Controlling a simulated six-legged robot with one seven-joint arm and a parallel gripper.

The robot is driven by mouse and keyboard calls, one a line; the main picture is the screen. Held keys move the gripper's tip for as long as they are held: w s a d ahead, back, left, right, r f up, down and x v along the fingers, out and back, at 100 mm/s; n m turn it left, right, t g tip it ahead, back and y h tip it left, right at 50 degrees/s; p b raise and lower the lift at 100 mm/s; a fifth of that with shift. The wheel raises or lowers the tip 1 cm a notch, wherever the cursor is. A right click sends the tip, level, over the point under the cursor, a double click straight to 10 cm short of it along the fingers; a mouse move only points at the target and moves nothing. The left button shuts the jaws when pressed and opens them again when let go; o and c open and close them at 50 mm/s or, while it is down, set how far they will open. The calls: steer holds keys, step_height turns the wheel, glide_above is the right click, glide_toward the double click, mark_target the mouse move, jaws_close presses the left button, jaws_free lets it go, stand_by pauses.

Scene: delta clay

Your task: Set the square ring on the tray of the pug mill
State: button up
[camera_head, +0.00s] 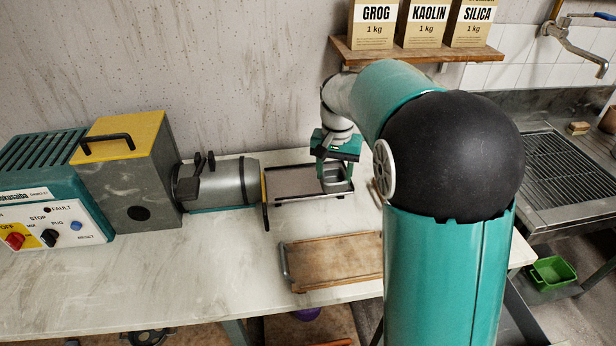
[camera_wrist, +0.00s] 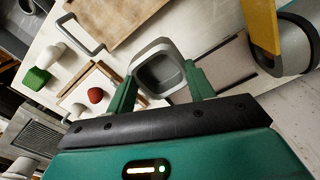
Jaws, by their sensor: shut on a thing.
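The square ring (camera_head: 335,184) is a grey, hollow square with rounded corners. My gripper (camera_head: 337,165) is shut on it, and in the wrist view the two green fingers (camera_wrist: 159,76) grip its opposite sides. The ring is at the tray's right end, away from the barrel. The tray also shows right of the ring in the wrist view (camera_wrist: 228,62). I cannot tell whether the ring touches the tray.
A wooden board (camera_head: 335,262) with a metal handle lies in front of the tray. A yellow plate (camera_head: 264,190) stands at the barrel's mouth. In the wrist view, a red lump (camera_wrist: 95,95) and a green block (camera_wrist: 36,79) lie left of the ring. Bare bench (camera_head: 190,270) lies in front of the mill.

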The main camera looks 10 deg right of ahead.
steer(key=w+f, duration=0.3)
steer(key=w, duration=0.1)
steer(key=w+f, duration=0.3)
steer(key=w, duration=0.1)
steer(key=w+f, duration=0.2)
steer(key=w, duration=0.2)
steer(key=shift+w+a+f, duration=0.4)
steer(key=shift+w+f, duration=0.4)
steer(key=shift+f, duration=0.05)
steer(key=shift+w+f, duration=0.15)
steer(key=shift+f, duration=0.75)
steer(key=shift+w+f, duration=0.1)
steer(key=shift+f, duration=0.75)
steer(key=shift+f, duration=0.2)
steer(key=o, duration=1.1)
steer(key=shift+c, duration=0.2)
step_height(320, 180, up, 12)
steer(key=shift+r, duration=0.2)
